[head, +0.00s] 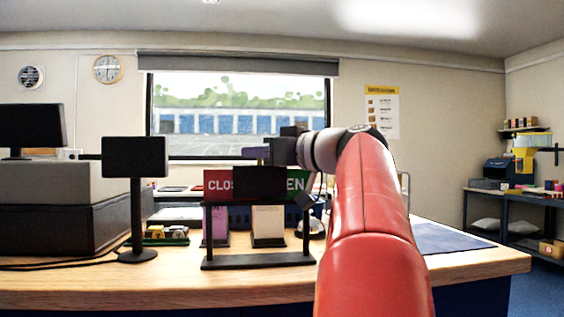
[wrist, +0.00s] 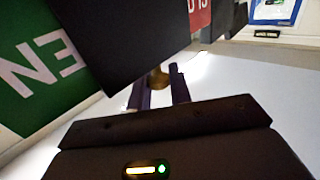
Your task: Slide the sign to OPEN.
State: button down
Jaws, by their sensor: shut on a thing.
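The sign stands on the counter in the head view, with a red CLOSED half (head: 219,184) at left and a green OPEN half (head: 296,182) at right. In the wrist view the plate (wrist: 125,40) lies beside the green half (wrist: 40,65). My gripper (head: 256,153) is at the plate's top edge. In the wrist view its purple fingers (wrist: 160,94) are shut on a small brass knob (wrist: 158,78), partly hidden between them. Where the knob joins the plate is hard to see.
A black post display (head: 135,157) stands left of the sign. Card holders (head: 268,224) and a bell (head: 312,227) sit around the sign's stand (head: 258,260). A dark mat (head: 445,238) lies on the counter at right. The front strip of counter (head: 180,287) is clear.

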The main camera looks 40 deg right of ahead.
jog(key=w+a, duration=0.2)
jog(key=a, duration=0.1)
jog(key=w+a+b, duration=0.1)
jog(key=shift+a+f, duration=0.1)
jog(key=shift+a, duration=0.4)
jog(key=c, duration=1.4)
grip_release()
jog(key=shift+w+a, duration=0.1)
jog(key=shift+o, duration=0.5)
jog(key=shift+s, duration=0.4)
jog(key=b+v, duration=0.1)
jog(key=v, duration=0.6)
